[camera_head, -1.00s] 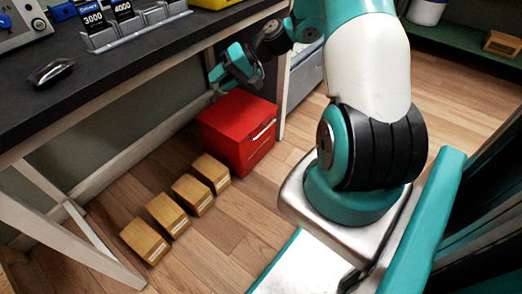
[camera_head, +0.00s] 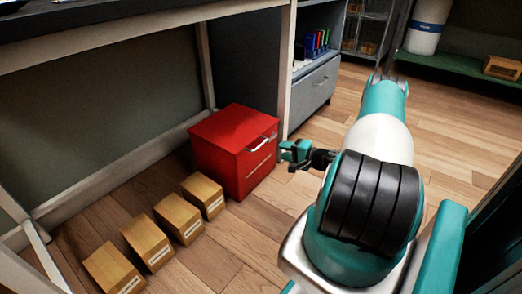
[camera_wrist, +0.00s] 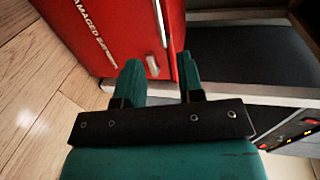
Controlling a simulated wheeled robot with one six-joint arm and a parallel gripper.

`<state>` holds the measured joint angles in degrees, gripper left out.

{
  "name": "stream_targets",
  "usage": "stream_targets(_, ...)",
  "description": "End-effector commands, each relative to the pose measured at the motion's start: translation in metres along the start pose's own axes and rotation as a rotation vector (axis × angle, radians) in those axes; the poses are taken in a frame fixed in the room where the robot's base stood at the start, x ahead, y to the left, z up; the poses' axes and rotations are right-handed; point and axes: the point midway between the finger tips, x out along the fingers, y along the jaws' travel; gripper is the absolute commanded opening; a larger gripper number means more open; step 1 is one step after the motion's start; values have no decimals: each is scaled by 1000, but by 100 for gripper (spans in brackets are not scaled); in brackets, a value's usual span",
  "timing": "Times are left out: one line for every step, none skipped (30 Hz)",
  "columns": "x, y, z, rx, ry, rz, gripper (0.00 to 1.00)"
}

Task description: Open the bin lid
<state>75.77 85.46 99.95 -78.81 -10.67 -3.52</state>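The red bin (camera_head: 222,135) stands on the floor beside the desk leg, and its lid looks closed. A pale handle (camera_head: 262,145) is on its front near the top. My gripper (camera_head: 288,152) is just right of that front face, at about handle height. In the wrist view the red bin (camera_wrist: 100,30) fills the upper left, with white lettering starting "DAMAGED". My gripper (camera_wrist: 158,75) is open there, its two teal fingers apart. A pale handle end (camera_wrist: 152,67) shows in the gap between them. I cannot tell whether the fingers touch it.
Several small wooden boxes (camera_head: 147,243) stand in a row left of the bin. A grey drawer unit (camera_head: 314,93) stands behind it to the right. The desk (camera_head: 130,35) overhangs at the left. Wooden floor is clear in front of the bin.

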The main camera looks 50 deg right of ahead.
Motion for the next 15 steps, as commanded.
stream_targets(15, 5, 1, -6, -6, 0, 35)
stream_targets(22, 5, 1, -5, -6, 1, 35)
stream_targets(31, 5, 2, -5, -6, 0, 35)
stream_targets(38, 5, 2, -5, -6, 0, 35)
stream_targets(45, 6, 1, -6, -6, 0, 35)
stream_targets(54, 5, 1, -6, -5, -1, 35)
stream_targets(61, 5, 2, -6, -7, -1, 35)
stream_targets(67, 5, 1, -5, -5, -1, 35)
stream_targets(75, 5, 1, -5, -6, 0, 35)
stream_targets(81, 5, 1, -5, -5, 1, 35)
stream_targets(86, 4, 1, -4, -5, 0, 35)
stream_targets(92, 4, 1, -5, -4, -1, 35)
stream_targets(96, 3, 1, -4, -4, -1, 35)
stream_targets(100, 3, 1, -4, -4, 0, 35)
stream_targets(104, 3, 0, -3, -2, 1, 35)
